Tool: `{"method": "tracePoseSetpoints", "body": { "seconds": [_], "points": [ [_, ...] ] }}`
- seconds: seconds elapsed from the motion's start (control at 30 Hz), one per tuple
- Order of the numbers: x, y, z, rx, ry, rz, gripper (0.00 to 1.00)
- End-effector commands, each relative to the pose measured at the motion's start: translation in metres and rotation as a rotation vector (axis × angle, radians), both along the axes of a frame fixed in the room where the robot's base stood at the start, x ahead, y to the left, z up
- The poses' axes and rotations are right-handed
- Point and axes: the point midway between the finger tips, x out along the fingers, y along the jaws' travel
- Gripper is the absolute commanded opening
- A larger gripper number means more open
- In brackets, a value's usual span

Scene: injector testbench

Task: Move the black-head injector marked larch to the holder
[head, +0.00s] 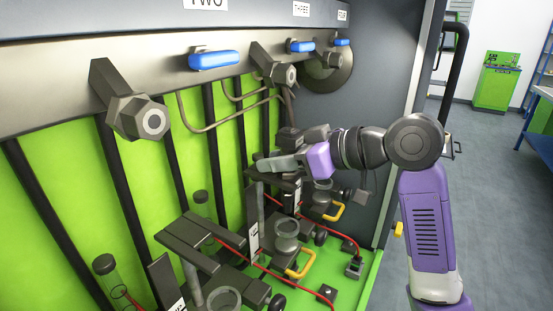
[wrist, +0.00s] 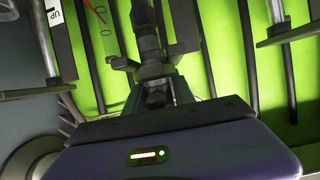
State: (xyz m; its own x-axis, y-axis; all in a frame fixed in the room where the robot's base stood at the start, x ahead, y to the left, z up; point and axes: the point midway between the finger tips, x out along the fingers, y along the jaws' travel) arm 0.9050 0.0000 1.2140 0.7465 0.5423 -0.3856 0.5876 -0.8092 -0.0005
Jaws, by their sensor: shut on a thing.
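My gripper (head: 283,162) reaches left from my purple arm, over the far bench station. In the wrist view my gripper (wrist: 153,78) is shut on a dark injector (wrist: 147,30), whose black body extends away from the jaws. Its larch marking cannot be read in either view. In the head view the injector is hard to separate from the dark parts around the jaws. Dark flat-topped holder stands rise from the green bench, a near one (head: 190,240) and a far one partly behind my gripper. I cannot tell which is the task's holder.
Large hex-ended fittings (head: 138,117) stick out from the grey rail above, with blue handles (head: 213,60) along it. Grey cups (head: 286,236), yellow handles (head: 300,264) and red cables crowd the bench. Open floor (head: 480,200) lies to the right.

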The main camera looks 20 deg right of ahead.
Motion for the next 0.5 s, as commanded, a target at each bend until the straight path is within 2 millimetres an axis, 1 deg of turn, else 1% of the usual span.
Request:
{"method": "tracePoseSetpoints", "body": {
  "seconds": [0.1, 0.13, 0.23, 0.5],
  "points": [
    [0.0002, -0.0001, 0.0030, 0.001, -0.006, -0.001, 0.00],
    [0.0003, -0.0002, 0.0030, 0.001, -0.006, -0.001, 0.36],
    [0.0002, -0.0001, 0.0027, 0.000, -0.005, -0.001, 0.56],
    [0.0001, -0.0002, 0.0004, 0.000, 0.000, 0.000, 0.56]
  ]
}}
